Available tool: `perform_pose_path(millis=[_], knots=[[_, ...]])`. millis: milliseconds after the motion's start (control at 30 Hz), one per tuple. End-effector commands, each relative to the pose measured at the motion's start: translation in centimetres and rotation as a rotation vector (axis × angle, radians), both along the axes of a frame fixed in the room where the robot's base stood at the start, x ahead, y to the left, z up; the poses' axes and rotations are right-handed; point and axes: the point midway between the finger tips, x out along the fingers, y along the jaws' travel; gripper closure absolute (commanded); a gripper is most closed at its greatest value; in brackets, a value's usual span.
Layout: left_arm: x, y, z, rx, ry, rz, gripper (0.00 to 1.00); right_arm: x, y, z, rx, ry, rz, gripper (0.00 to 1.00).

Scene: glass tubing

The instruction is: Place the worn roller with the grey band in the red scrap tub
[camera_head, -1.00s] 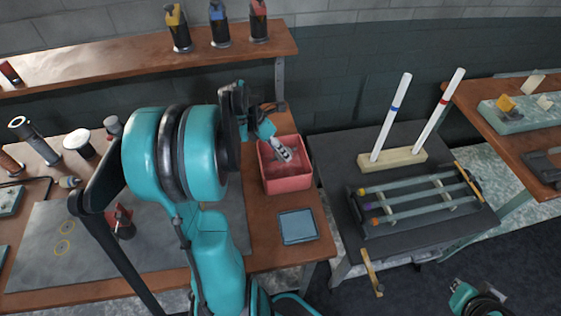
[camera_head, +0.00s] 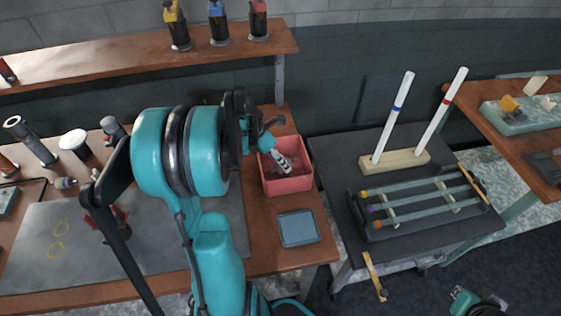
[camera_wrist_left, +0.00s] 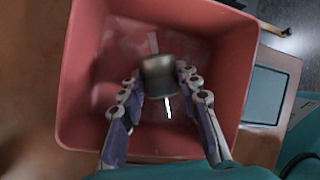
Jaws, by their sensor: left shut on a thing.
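The red scrap tub (camera_head: 299,185) stands on the brown bench in the head view. It fills most of the left wrist view (camera_wrist_left: 80,105). My left gripper (camera_head: 283,163) points down over the tub's opening, with its fingertips within the rim's outline. In the left wrist view the fingers (camera_wrist_left: 158,88) are shut on a short grey-brown roller (camera_wrist_left: 158,76) with thin pale shaft ends. Tub floor shows around the roller; whether it touches that floor I cannot tell. The roller is mostly hidden in the head view. My right gripper's fingers do not show.
A blue-grey tray (camera_head: 299,228) lies in front of the tub. A dark cart (camera_head: 340,150) to the right bears a wooden block (camera_head: 394,160) with two upright white rods and a rack of glass tubes (camera_head: 425,206). A grey mat (camera_head: 110,250) covers the left bench.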

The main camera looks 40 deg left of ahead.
Motion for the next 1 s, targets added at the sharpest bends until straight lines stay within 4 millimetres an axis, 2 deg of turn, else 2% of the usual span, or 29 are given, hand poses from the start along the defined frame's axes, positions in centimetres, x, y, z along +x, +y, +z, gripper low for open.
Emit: perform_pose_path(millis=[67, 100, 167, 433, 567, 667, 1000], knots=[[0.0, 0.0, 0.0, 0.0, 0.0, 0.0, 0.98, 0.0, 0.0, 0.0, 0.0, 0.0, 0.0, 1.0], [0.0, 0.0, 0.0, 0.0, 0.0, 0.0, 0.62, 0.0, 0.0, 0.0, 0.0, 0.0, 0.0, 1.0], [0.0, 0.0, 0.0, 0.0, 0.0, 0.0, 0.47, 0.0, 0.0, 0.0, 0.0, 0.0, 0.0, 1.0], [0.0, 0.0, 0.0, 0.0, 0.0, 0.0, 0.47, 0.0, 0.0, 0.0, 0.0, 0.0, 0.0, 1.0], [0.0, 0.0, 0.7, 0.0, 0.0, 0.0, 0.47, 0.0, 0.0, 0.6, 0.0, 0.0, 0.0, 1.0], [-0.1, 0.1, 2.0, 0.0, 0.0, 0.001, 0.47, 0.0, 0.0, 1.5, 0.0, 0.0, 0.0, 1.0], [-2.5, 2.9, 8.8, 0.0, 0.001, 0.003, 0.47, 0.0, 0.0, 4.1, 0.0, 0.0, 0.0, 1.0]])
